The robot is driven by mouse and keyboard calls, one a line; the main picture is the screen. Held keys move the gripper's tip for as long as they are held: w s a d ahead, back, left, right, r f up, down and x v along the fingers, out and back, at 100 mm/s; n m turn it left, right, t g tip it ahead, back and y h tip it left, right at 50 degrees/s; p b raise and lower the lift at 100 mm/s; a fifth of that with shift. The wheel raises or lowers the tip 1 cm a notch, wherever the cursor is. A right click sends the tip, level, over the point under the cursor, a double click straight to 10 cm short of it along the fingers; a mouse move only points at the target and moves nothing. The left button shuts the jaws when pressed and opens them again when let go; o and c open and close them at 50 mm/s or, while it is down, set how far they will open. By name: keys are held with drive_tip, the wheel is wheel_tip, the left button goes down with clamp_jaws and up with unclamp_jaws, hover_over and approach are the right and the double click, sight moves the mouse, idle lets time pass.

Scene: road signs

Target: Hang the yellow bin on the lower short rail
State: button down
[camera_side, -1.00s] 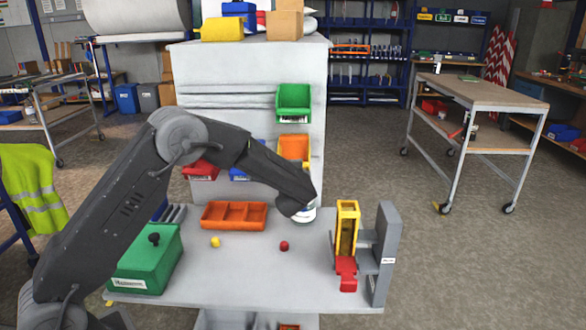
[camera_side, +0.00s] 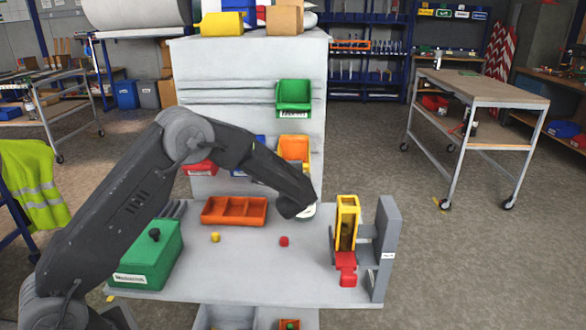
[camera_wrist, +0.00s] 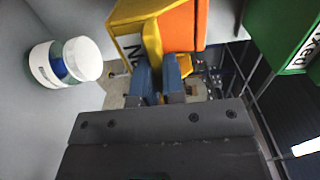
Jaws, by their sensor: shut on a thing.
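In the wrist view my gripper (camera_wrist: 160,74) has its two blue fingers shut on the wall of the yellow bin (camera_wrist: 154,40), which carries a white label. An orange bin or panel (camera_wrist: 200,22) shows right against or behind it; the exact contact is unclear. In the side view the yellow bin (camera_side: 304,163) shows only partly, at the panel's right side by the orange bin (camera_side: 292,147). My wrist hides its lower part and my fingers. The lower short rail is not clearly visible; bins and arm cover that area.
A green bin (camera_side: 294,95) hangs above the orange one; red (camera_side: 200,168) and blue bins hang left. A white-lidded jar (camera_wrist: 65,62) stands nearby. The bench holds an orange tray (camera_side: 234,211), a green box (camera_side: 150,258) and a yellow-and-red stand (camera_side: 346,228).

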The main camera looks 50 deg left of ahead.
drive_tip(key=c, duration=1.1)
unclamp_jaws()
